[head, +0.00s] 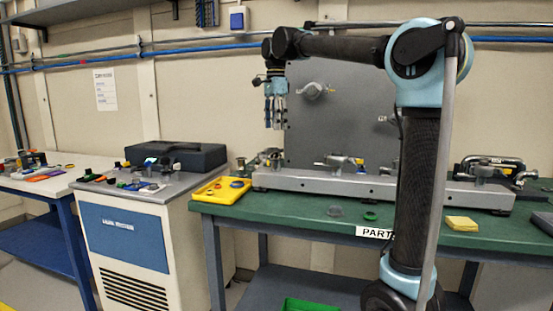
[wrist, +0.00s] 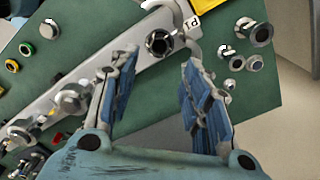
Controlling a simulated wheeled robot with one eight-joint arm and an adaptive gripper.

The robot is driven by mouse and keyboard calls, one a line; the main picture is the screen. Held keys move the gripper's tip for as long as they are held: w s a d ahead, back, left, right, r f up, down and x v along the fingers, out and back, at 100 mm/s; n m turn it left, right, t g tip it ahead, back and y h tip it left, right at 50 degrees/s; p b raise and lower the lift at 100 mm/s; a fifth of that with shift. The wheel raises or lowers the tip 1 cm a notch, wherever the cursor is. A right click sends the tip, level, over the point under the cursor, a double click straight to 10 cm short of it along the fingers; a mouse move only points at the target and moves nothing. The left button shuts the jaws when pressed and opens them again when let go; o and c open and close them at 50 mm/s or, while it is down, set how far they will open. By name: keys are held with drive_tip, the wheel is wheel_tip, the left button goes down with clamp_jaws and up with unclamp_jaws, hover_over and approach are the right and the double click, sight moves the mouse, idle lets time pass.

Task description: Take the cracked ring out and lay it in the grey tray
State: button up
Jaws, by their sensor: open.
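My gripper (head: 274,122) is open and empty, raised above the left end of a grey rail fixture (head: 330,184) on the green bench. In the wrist view its two blue-padded fingers stand apart (wrist: 160,60), and a round metal fitting with a dark bore (wrist: 160,42) shows between and beyond their tips, beside a "P1" label. A green ring (head: 370,216) lies on the bench in front of the rail; it also shows in the wrist view (wrist: 27,48). I cannot make out a cracked ring or surely identify the grey tray.
A yellow tray (head: 209,196) with small rings stands at the bench's left end. Several metal fittings (wrist: 254,62) lie beyond the rail's end in the wrist view. A yellow block (head: 461,223) lies at the front right. A grey panel (head: 340,112) rises behind the rail.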

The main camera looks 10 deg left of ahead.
hover_over(276, 154)
drive_tip(key=f, duration=0.5)
drive_tip(key=shift+w, duration=0.4)
drive_tip(key=shift+w+d+f, duration=0.1)
drive_tip(key=shift+f, duration=1.25)
drive_tip(key=shift+w+d+f, duration=0.1)
drive_tip(key=shift+f, duration=1.2)
drive_tip(key=c, duration=0.6)
